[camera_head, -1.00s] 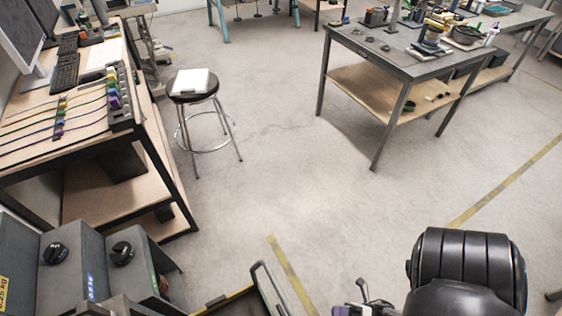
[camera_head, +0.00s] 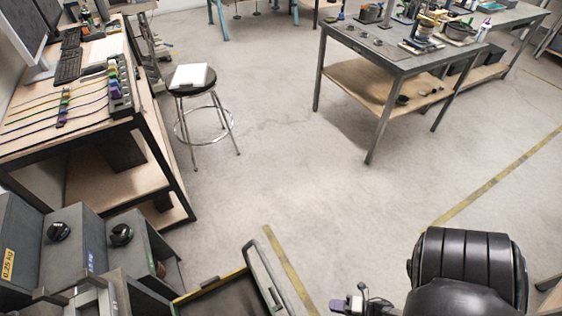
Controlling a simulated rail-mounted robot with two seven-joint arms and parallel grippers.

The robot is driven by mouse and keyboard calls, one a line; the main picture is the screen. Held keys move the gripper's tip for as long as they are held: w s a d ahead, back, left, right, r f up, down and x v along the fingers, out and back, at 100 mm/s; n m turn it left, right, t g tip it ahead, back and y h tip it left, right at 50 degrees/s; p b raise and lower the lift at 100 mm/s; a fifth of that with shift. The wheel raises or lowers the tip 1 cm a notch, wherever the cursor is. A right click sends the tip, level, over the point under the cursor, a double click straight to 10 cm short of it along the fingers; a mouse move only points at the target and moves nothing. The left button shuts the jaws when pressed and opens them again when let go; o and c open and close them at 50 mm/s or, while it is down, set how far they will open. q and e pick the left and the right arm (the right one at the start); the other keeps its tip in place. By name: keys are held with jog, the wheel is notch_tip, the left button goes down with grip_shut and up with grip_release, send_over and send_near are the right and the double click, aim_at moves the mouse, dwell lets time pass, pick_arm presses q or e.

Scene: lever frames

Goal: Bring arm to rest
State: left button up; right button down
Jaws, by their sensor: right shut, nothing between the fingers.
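My right gripper (camera_head: 345,304) shows at the bottom edge, right of the middle, partly cut off by the frame. Its small grey and purplish end is shut with nothing between the fingers. It is over the bare floor, right of the grey cart's handle, and touches nothing that I can see. The black rounded part of my right arm stands at the lower right.
A grey cart or tray with a handle (camera_head: 267,282) is at the bottom middle. Grey boxes with black knobs (camera_head: 75,240) stand lower left. A workbench (camera_head: 90,130) is left, a stool (camera_head: 191,88) beside it, a grey table (camera_head: 385,62) upper right. The middle floor is clear.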

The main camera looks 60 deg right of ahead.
jog(key=w+d+f+m+g+h, duration=0.3)
jog(key=d+f+m+g+h, duration=0.3)
jog(key=m, duration=0.3)
jog(key=w+r+m+g, duration=0.4)
jog(key=r+m+g, duration=0.1)
jog(key=r, duration=0.1)
jog(key=w+a+r+m+y+b, duration=0.1)
jog(key=w+a+r, duration=0.1)
jog(key=a+r, duration=0.5)
jog(key=w+a+r+m+y+b, duration=0.1)
jog(key=w+a+r, duration=0.15)
jog(key=r, duration=0.85)
jog(key=w+a+r+y+b, duration=0.1)
jog(key=w+a+r, duration=0.1)
jog(key=a+r, duration=0.55)
notch_tip(320, 180, up, 38)
jog(key=d+p, duration=0.1)
jog(key=p, duration=3.7)
jog(key=shift+s+d+r, duration=0.15)
jog(key=shift+s+d, duration=0.2)
jog(key=shift+d, duration=0.05)
jog(key=shift+w, duration=0.15)
